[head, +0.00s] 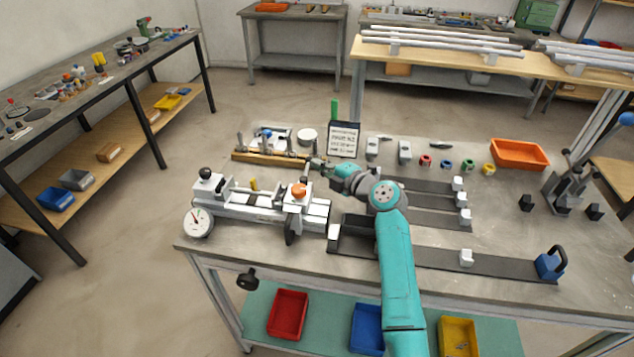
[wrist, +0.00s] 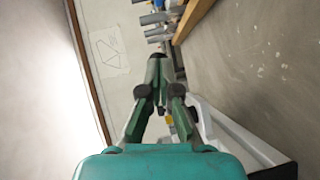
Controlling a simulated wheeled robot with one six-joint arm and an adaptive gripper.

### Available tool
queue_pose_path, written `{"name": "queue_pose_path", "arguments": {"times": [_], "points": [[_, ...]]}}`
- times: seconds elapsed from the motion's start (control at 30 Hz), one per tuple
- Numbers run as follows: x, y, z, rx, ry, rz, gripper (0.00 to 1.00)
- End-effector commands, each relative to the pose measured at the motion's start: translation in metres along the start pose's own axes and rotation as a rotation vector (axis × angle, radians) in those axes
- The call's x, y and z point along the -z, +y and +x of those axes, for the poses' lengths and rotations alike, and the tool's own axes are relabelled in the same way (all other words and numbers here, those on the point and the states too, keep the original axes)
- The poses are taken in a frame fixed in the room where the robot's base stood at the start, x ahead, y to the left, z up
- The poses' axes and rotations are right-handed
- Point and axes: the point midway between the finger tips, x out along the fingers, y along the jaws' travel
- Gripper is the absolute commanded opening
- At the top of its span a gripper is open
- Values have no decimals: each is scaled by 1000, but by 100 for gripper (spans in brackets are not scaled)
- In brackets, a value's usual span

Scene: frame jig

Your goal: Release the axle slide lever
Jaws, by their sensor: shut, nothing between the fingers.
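The frame jig (head: 255,206), a white and grey fixture, sits at the left of the workbench. It carries an orange knob (head: 299,190), a black knob (head: 206,173) at its left end and a dark lever-like handle (head: 291,232) at its front. I cannot tell for certain which of these is the axle slide lever. My gripper (head: 314,164) is behind and slightly right of the orange knob, apart from it as far as I can see. In the wrist view my gripper (wrist: 158,58) has its fingertips together, with nothing between them. A white part of the jig (wrist: 238,135) shows at lower right there.
A dial gauge (head: 198,222) stands at the jig's left front. A wooden tool rack (head: 270,158) and a dark sign (head: 344,139) stand behind the jig, close to my gripper. Dark rails (head: 430,204) with white blocks lie to the right. An orange bin (head: 519,154) is farther right.

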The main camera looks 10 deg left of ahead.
Motion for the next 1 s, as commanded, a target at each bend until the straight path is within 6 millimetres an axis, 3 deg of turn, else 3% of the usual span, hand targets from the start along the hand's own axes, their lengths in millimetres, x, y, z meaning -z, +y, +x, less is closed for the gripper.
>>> {"name": "queue_pose_path", "arguments": {"times": [0.3,0.53,1.0], "points": [[0,2,10,0,0,-1,0],[0,3,16,13,96,-13,0],[2,3,18,18,138,-19,0]]}}
